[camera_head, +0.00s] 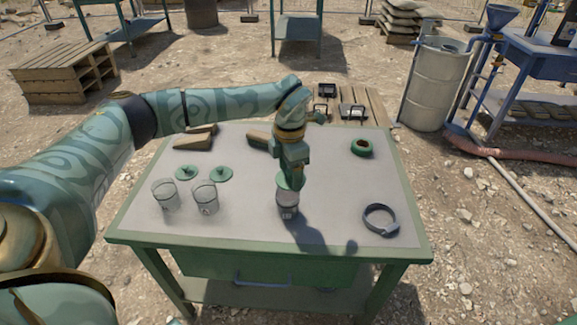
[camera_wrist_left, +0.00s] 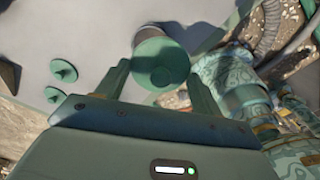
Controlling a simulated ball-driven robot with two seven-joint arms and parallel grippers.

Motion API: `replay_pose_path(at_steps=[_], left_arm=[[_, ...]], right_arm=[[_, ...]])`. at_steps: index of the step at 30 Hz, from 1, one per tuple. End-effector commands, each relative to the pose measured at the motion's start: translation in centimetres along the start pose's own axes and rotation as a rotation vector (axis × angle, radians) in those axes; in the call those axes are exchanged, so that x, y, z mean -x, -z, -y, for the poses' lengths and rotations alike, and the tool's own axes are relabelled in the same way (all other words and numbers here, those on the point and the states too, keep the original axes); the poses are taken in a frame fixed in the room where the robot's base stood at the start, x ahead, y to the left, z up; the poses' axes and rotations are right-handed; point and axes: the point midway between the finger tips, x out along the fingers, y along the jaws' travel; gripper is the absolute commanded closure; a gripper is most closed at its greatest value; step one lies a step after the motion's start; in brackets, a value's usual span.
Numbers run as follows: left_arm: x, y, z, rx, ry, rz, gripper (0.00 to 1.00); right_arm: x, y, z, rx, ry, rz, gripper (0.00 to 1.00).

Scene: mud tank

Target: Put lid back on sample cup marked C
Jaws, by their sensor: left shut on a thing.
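My left gripper (camera_head: 291,172) points down over the table and is shut on a green lid (camera_wrist_left: 160,64). In the head view the held lid (camera_head: 289,181) is at the top of a clear cup (camera_head: 287,207) with dark contents. Whether the lid touches the rim or sits above it, I cannot tell. Two other clear cups, a left one (camera_head: 166,197) and a right one (camera_head: 205,199), stand uncovered to the left. Two green knobbed lids, a left one (camera_head: 186,172) and a right one (camera_head: 221,174), lie behind them. The cup letters are too small to read. My right gripper is out of view.
The table (camera_head: 330,231) also holds a green ring (camera_head: 362,149), a dark hoop (camera_head: 381,221) and wooden blocks (camera_head: 193,143) at the back. The table is clear between the covered cup and the hoop. A pale barrel (camera_head: 433,85) stands beyond the back right corner.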

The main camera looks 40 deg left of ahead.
Motion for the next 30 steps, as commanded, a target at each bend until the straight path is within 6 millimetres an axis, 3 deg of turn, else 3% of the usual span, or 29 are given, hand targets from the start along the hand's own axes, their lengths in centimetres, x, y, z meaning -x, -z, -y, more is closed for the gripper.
replay_pose_path(at_steps=[3,7,14,22,30], left_arm=[[0.2,0.1,-1.2,0.197,0.0,0.0,0.54],[0.3,0.1,-1.6,0.284,0.0,0.001,0.54],[-1.3,0.1,-1.6,0.288,0.001,-0.001,0.54],[-4.4,0.1,-1.6,0.285,0.001,-0.004,0.54],[-5.8,0.1,-1.6,0.284,-0.001,0.001,0.54]], right_arm=[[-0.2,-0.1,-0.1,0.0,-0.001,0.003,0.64],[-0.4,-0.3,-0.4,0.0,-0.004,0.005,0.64],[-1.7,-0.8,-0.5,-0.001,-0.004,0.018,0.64],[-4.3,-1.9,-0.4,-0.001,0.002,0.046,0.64],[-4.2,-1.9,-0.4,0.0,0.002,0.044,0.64]])
